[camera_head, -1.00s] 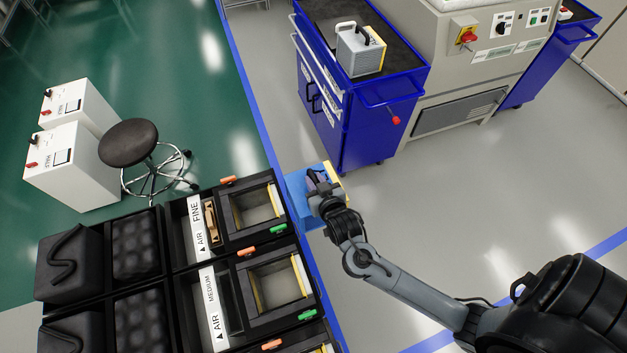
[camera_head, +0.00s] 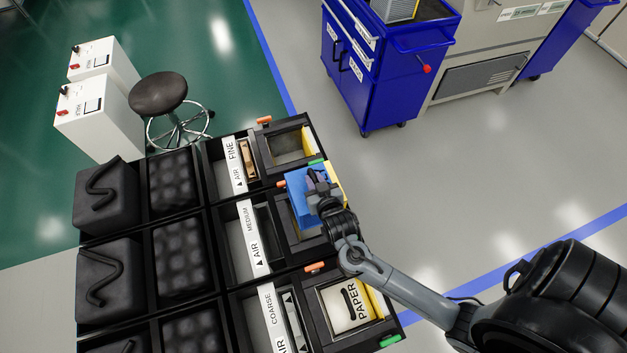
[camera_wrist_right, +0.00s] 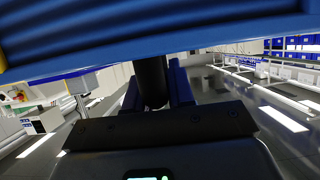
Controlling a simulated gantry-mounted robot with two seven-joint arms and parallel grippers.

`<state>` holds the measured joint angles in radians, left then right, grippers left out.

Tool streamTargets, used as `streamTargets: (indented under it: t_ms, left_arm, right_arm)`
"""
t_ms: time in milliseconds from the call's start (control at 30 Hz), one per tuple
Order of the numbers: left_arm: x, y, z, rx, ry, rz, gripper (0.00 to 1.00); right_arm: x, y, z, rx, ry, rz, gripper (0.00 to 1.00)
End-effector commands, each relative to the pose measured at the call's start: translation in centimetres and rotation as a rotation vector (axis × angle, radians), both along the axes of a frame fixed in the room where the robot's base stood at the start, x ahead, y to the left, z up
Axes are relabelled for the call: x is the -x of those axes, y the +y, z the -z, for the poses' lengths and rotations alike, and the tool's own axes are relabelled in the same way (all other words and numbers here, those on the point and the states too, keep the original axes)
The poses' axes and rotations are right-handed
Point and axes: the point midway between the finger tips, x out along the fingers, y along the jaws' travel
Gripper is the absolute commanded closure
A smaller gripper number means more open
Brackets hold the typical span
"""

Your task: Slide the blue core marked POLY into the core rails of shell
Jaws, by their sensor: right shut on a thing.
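My right gripper (camera_head: 318,184) is shut on a blue block (camera_head: 300,198) with a yellow edge, the blue core; no POLY marking can be read. The core is over the far part of the open bay beside the MEDIUM label (camera_head: 253,240), the middle of three bays. Whether it is inside that bay's rails or above them, I cannot tell; arm and core hide part of the opening. In the right wrist view the core's ribbed blue side (camera_wrist_right: 150,35) spans the top. My left gripper is not in view.
The bay by the FINE label (camera_head: 235,160) has an empty opening (camera_head: 288,147). The COARSE bay holds a white core marked PAPER (camera_head: 350,305). Orange and green tabs sit on the bay frames. Black padded blocks (camera_head: 105,195) stand left. Open floor lies right; a blue cart (camera_head: 380,80) stands beyond.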

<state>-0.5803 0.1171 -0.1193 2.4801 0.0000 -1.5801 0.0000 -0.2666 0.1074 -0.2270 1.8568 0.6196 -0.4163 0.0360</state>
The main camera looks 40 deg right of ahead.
Motion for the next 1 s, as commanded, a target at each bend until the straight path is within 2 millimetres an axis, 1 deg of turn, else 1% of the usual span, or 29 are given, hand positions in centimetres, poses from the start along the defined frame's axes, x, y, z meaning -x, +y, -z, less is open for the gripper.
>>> streamTargets:
  t_ms: [33,100,400,833,1000]
  left_arm:
    - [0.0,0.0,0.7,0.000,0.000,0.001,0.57]
    - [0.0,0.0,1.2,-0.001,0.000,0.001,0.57]
    - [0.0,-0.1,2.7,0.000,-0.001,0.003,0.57]
    - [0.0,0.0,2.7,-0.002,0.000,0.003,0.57]
    - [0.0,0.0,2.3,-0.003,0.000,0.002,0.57]
  right_arm:
    - [-0.1,-0.1,0.5,0.000,-0.006,0.003,1.00]
    - [0.0,0.0,1.0,0.001,-0.006,0.005,1.00]
    - [0.1,0.2,2.6,0.002,-0.007,0.006,1.00]
    - [0.1,0.2,2.6,0.001,-0.008,0.006,1.00]
    - [0.1,0.2,2.5,0.003,-0.012,0.007,1.00]
